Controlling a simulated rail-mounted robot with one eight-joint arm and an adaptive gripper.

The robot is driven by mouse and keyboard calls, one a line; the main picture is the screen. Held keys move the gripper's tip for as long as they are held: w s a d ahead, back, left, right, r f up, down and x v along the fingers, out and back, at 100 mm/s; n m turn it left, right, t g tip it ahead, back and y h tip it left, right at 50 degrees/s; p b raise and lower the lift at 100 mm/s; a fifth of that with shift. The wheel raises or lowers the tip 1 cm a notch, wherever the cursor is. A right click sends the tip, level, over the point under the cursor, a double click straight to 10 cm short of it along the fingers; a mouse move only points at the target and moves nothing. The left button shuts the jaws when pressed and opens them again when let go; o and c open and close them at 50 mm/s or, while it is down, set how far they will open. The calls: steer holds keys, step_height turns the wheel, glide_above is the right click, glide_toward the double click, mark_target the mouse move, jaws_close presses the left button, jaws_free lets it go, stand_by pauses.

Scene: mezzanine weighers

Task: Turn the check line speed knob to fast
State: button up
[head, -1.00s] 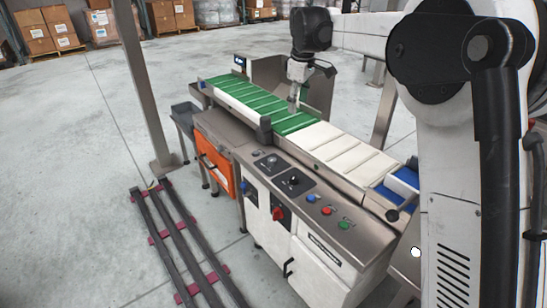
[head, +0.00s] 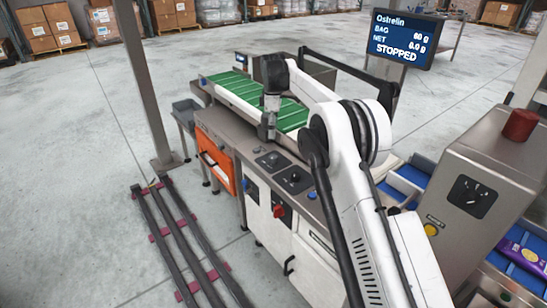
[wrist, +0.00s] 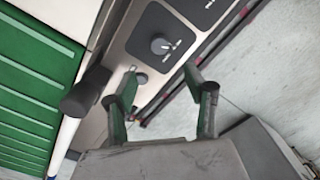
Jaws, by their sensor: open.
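Two dark plates with round knobs lie on the steel control panel (head: 235,142): a left knob (head: 270,159) and a right knob (head: 293,178) in the head view. I cannot read which one is the check line speed knob. In the wrist view one knob (wrist: 161,45) on its dark plate shows just beyond my fingertips, with a pale pointer mark and print too small to read. My gripper (wrist: 163,76) is open and empty, apart from the knob. In the head view my gripper (head: 268,136) hangs over the panel's back edge, just behind the left knob.
The green belt (head: 238,88) runs behind the panel. A dark cylinder (wrist: 85,92) stands close beside my left finger in the wrist view. A red rotary switch (head: 279,211) is on the cabinet front. A display (head: 404,40) reads STOPPED. Floor rails (head: 180,235) lie at front left.

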mark_target(273, 156)
step_height(273, 156, down, 13)
steer(key=shift+r+b, duration=0.1)
steer(key=shift+b, duration=1)
steer(key=c, duration=1.1)
steer(key=shift+m, duration=0.5)
steer(key=m, duration=0.4)
steer(key=shift+m, duration=0.4)
steer(key=m, duration=0.6)
